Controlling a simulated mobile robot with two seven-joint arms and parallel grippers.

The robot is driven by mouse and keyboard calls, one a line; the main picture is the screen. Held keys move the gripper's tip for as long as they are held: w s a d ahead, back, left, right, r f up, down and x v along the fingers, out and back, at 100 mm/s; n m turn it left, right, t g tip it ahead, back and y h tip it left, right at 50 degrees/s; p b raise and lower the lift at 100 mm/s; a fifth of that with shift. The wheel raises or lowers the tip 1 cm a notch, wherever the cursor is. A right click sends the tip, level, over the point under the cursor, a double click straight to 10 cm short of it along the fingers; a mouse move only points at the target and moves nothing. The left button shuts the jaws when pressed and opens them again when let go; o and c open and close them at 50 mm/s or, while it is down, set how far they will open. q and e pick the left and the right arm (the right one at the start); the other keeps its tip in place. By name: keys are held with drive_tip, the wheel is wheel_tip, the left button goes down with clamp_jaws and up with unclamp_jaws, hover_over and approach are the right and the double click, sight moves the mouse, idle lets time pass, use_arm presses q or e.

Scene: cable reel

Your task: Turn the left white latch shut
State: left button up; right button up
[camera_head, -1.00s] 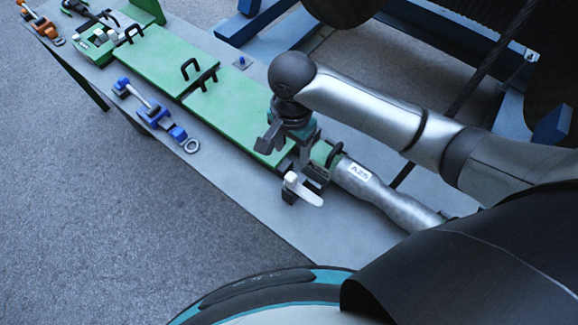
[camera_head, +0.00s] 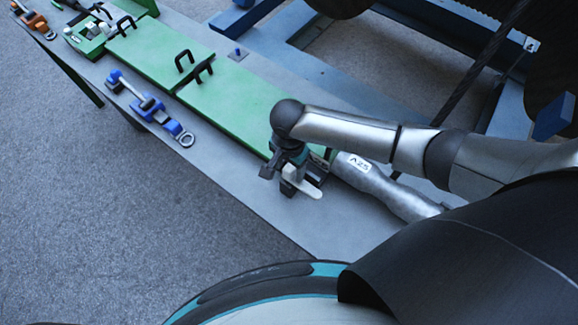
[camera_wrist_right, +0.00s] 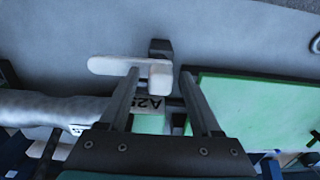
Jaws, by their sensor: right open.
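A white latch (camera_head: 303,188) sits at the near end of the green panels, beside the grey cable end marked "A25" (camera_head: 359,163). Its handle points to the lower right in the head view. My right gripper (camera_head: 281,175) is over this latch, open. In the right wrist view the white latch (camera_wrist_right: 112,65) lies crosswise at the fingertips. Its thicker end is between the two fingers of the right gripper (camera_wrist_right: 160,76); I cannot tell if they touch it. Another white handle (camera_head: 104,27) shows on a green fixture at the far upper left. My left gripper is not in view.
Green panels (camera_head: 235,100) with black handles run along the grey bench (camera_head: 270,225). A blue clamp tool (camera_head: 148,105) lies left of them, and an orange one (camera_head: 33,19) farther off. Blue frame beams and a dark rod stand behind my right arm.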

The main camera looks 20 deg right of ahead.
clamp_jaws()
idle(0.4)
idle(0.9)
